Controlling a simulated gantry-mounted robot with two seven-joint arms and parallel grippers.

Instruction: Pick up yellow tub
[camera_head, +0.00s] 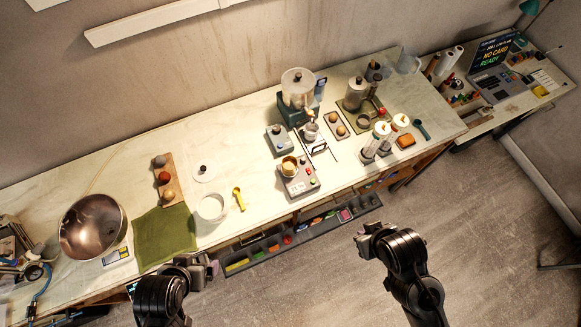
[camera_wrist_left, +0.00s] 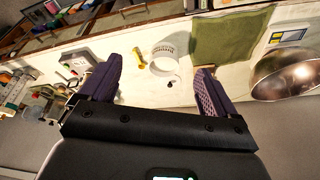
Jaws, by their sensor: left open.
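A small yellow object (camera_head: 239,198), long with a rounder end, lies on the bench beside a white ring-like container (camera_head: 212,207). It also shows in the left wrist view (camera_wrist_left: 139,58). I cannot tell whether it is the yellow tub. A small tan-yellow cup (camera_head: 289,167) stands on a grey scale-like device (camera_head: 299,183). My left gripper (camera_head: 205,268) is in front of the bench edge, apart from these things. In the left wrist view it is open and empty (camera_wrist_left: 158,84). My right gripper (camera_head: 364,237) is over the floor in front of the bench; its jaws are unclear.
A green cloth (camera_head: 165,236) and a metal bowl (camera_head: 93,227) lie left. A low tray of coloured items (camera_head: 300,238) runs below the bench's front edge. A grinder-like machine (camera_head: 298,92) and jars crowd the right. Bare bench shows around the white lid (camera_head: 205,173).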

